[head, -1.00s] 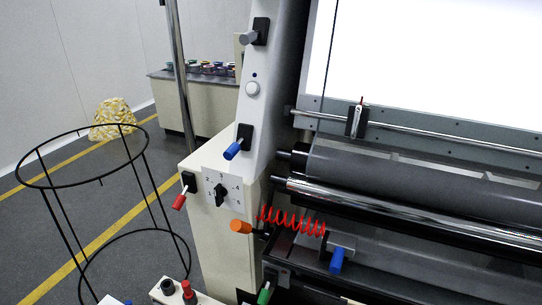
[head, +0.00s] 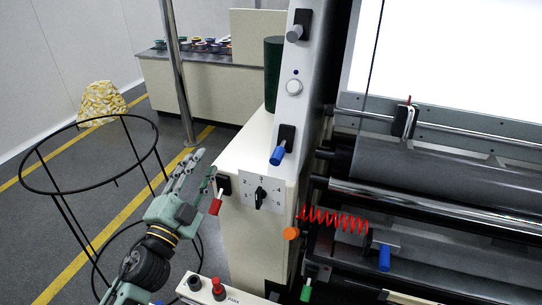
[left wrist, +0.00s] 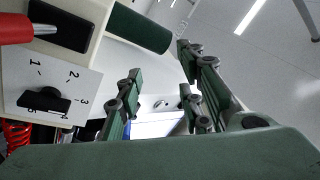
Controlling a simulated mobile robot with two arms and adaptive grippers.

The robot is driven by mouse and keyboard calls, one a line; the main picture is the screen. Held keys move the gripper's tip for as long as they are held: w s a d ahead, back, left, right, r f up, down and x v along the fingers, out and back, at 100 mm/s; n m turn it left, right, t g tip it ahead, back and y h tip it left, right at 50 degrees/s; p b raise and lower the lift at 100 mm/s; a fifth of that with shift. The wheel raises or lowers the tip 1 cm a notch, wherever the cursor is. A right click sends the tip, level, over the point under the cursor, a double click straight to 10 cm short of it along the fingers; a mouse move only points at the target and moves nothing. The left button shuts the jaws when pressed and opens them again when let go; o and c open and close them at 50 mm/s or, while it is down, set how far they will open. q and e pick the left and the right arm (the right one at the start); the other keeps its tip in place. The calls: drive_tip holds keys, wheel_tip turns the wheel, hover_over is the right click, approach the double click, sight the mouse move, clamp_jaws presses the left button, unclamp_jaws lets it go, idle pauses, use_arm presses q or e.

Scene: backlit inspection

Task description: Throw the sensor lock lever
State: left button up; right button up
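No lever has a readable sensor label, so I cannot tell which is the sensor lock lever. A red-handled lever (head: 215,206) hangs down from a black plate on the cream cabinet; its red handle also shows in the left wrist view (left wrist: 15,28). A blue lever (head: 278,155) and a grey lever (head: 295,33) are on the upright panel. A small red-tipped clamp (head: 406,121) sits on the rail. My left gripper (head: 205,164) is just left of the red lever's plate, apart from the handle. Its fingers are spread and empty in the left wrist view (left wrist: 158,70). My right gripper is out of view.
A numbered dial (head: 261,194) is right of the red lever. An orange knob (head: 291,233), red coil (head: 335,219), another blue handle (head: 384,257) and green handle (head: 306,293) are lower right. A black wire stand (head: 88,190) is at left, close to my arm.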

sight(271, 160)
use_arm(q)
drive_tip(key=d+r+m+g+h, duration=0.4)
drive_tip(key=d+r+m+h, duration=0.25)
drive_tip(key=m+h, duration=0.35)
drive_tip(key=d+f+m+g+p, duration=0.1)
drive_tip(key=d+m+g, duration=0.1)
drive_tip(key=d+m, duration=0.1)
drive_tip(key=d+f+m+g+p, duration=0.1)
drive_tip(key=d+m+g, duration=0.2)
drive_tip(key=w+d+f+m+g+p, duration=0.1)
drive_tip(key=d+f+m+g, duration=0.1)
drive_tip(key=d+m+g, duration=0.1)
drive_tip(key=shift+d, duration=0.45)
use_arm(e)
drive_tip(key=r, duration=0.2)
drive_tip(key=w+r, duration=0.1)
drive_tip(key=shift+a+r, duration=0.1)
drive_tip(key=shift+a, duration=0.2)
use_arm(q)
drive_tip(key=shift+c, duration=0.7)
drive_tip(key=c, duration=0.7)
clamp_jaws()
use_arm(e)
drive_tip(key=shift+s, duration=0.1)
use_arm(q)
drive_tip(key=shift+f, duration=0.1)
